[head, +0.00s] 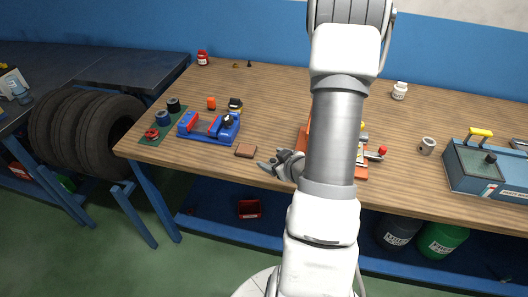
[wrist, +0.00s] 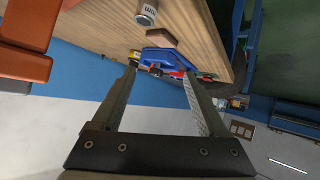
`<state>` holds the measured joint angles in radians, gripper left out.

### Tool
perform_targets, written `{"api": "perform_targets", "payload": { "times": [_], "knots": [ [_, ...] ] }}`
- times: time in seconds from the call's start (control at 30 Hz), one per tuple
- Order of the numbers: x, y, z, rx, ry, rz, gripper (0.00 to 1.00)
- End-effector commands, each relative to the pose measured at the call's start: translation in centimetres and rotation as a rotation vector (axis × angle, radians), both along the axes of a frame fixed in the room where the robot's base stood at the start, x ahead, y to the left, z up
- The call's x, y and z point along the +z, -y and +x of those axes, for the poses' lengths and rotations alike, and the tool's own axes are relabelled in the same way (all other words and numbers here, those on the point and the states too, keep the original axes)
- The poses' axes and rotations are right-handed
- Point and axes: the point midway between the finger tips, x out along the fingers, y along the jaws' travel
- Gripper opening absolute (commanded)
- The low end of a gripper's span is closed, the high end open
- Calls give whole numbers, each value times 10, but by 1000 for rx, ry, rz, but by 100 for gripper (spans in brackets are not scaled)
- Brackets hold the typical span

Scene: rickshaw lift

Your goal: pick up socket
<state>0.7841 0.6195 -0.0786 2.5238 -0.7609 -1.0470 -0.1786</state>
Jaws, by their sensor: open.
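A short grey metal cylinder (wrist: 146,14) that looks like the socket stands on the wooden table at the top of the wrist view, beyond my fingertips. It is between an orange object and a brown block. My gripper (wrist: 160,73) is open, with nothing between its fingers.
A blue vise (head: 209,127) and a green mat (head: 161,124) with several rings are on the left of the wooden table (head: 275,90). A blue toolbox (head: 480,170) stands right. The table's back middle is mostly clear.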

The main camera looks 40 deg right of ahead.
Motion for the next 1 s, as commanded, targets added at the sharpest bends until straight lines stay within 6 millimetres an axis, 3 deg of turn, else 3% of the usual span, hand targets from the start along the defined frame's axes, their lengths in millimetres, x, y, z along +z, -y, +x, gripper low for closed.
{"api": "perform_targets", "payload": {
  "times": [0.03,0.2,0.4,0.57,1.0],
  "knots": [
    [-11,6,-16,-32,15,36,77],
    [-28,16,-51,-114,107,116,77],
    [-35,20,-74,-173,176,163,77],
    [-40,22,-72,-181,191,167,77],
    [-55,28,-40,-178,190,164,77]
  ]
}}
